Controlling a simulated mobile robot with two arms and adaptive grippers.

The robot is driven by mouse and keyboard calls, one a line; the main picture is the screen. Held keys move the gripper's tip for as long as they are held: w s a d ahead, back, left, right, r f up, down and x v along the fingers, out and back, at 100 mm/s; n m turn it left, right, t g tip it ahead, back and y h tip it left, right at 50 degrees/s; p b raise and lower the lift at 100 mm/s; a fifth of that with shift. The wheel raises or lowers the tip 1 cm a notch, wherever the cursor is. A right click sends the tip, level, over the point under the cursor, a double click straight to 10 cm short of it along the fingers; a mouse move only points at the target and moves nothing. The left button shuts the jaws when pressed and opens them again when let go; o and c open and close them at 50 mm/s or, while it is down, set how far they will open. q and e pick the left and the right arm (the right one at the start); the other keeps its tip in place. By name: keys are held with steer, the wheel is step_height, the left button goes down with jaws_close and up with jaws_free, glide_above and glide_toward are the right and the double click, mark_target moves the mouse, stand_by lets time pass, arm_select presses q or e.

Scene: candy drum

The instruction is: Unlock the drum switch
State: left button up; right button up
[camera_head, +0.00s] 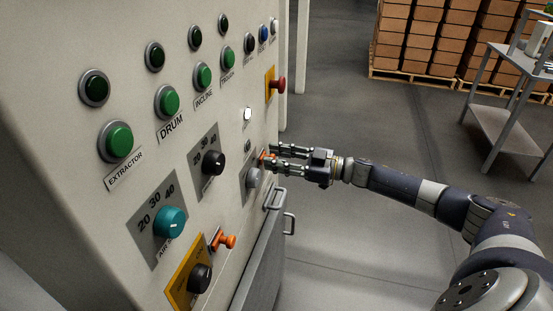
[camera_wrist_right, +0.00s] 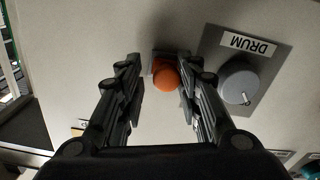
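The drum switch is a grey knob (camera_head: 253,178) on a grey plate at the right part of the panel. It also shows in the right wrist view (camera_wrist_right: 238,84), beside the upside-down label "DRUM". A small orange lock knob (camera_wrist_right: 165,76) sits next to that plate; in the head view it is a bit of orange (camera_head: 264,155) partly hidden by my fingers. My right gripper (camera_head: 273,156) is at the panel, fingers apart. In the wrist view the orange knob lies between the fingers, closer to the right one; I cannot tell if they touch. My left gripper is out of view.
A second orange knob (camera_head: 226,240) sits by a yellow plate (camera_head: 181,278) lower on the panel. A red button (camera_head: 278,83) is above my right gripper. Metal handles (camera_head: 289,222) stick out below it. Open floor lies right of the machine.

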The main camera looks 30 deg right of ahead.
steer(key=shift+s+f, duration=0.1)
steer(key=v, duration=1.2)
stand_by(0.4)
stand_by(0.4)
